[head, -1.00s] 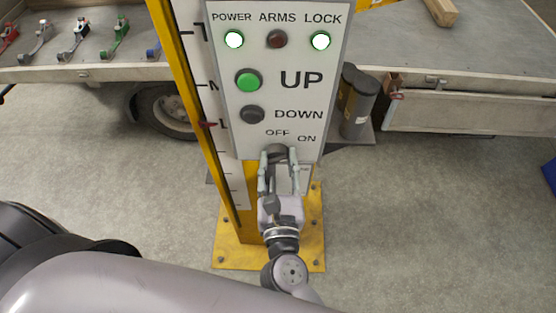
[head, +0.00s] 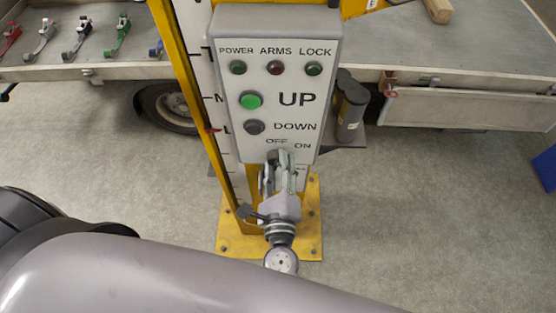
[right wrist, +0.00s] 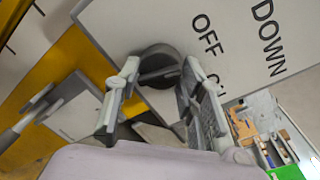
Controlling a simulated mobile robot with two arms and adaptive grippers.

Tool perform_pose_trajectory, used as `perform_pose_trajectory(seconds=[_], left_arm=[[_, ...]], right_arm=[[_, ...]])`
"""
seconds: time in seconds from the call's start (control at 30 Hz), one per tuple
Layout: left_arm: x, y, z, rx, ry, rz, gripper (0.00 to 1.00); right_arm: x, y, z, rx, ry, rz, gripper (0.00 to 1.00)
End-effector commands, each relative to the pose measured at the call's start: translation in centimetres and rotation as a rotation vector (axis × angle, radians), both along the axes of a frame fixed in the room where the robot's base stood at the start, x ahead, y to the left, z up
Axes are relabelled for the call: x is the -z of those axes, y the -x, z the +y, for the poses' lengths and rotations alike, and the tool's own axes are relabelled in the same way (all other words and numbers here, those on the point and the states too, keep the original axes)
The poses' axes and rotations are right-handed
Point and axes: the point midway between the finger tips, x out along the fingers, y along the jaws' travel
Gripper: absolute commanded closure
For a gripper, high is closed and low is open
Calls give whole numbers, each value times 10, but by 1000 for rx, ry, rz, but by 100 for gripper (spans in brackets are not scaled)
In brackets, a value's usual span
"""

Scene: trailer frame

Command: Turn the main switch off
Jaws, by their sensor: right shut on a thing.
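The main switch is a dark round knob (right wrist: 158,58) below the OFF and ON labels on the white control panel (head: 232,140). In the head view it is mostly hidden behind my right gripper (head: 279,160). In the right wrist view the two fingers of my right gripper (right wrist: 158,80) are shut on the knob from both sides. The gripper is turned about its axis. The POWER lamp (head: 238,67) and LOCK lamp (head: 314,69) are dark green and unlit. The ARMS lamp (head: 276,68) is dark red. My left gripper is not in view.
The green UP button (head: 251,100) and dark DOWN button (head: 254,127) sit above the switch. A yellow post (head: 188,75) on a bolted base plate (head: 236,243) carries the panel. A trailer bed (head: 180,58) with several clamps stands behind.

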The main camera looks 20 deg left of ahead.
Motion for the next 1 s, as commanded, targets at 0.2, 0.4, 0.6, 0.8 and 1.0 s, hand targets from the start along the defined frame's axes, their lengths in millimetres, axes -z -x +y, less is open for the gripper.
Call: perform_pose_trajectory(seconds=[0.2, 0.4, 0.6, 0.8, 1.0], left_arm=[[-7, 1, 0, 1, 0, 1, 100], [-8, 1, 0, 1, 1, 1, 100], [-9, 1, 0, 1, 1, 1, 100], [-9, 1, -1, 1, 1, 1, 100], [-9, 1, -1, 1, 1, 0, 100]], right_arm=[[-2, 0, 1, -1, 124, -37, 91], [-2, 0, 1, -1, 194, -58, 91], [-2, 0, 1, -2, 223, -66, 91], [-2, 0, 1, -2, 228, -68, 91], [-2, 0, 1, -2, 228, -68, 63]])
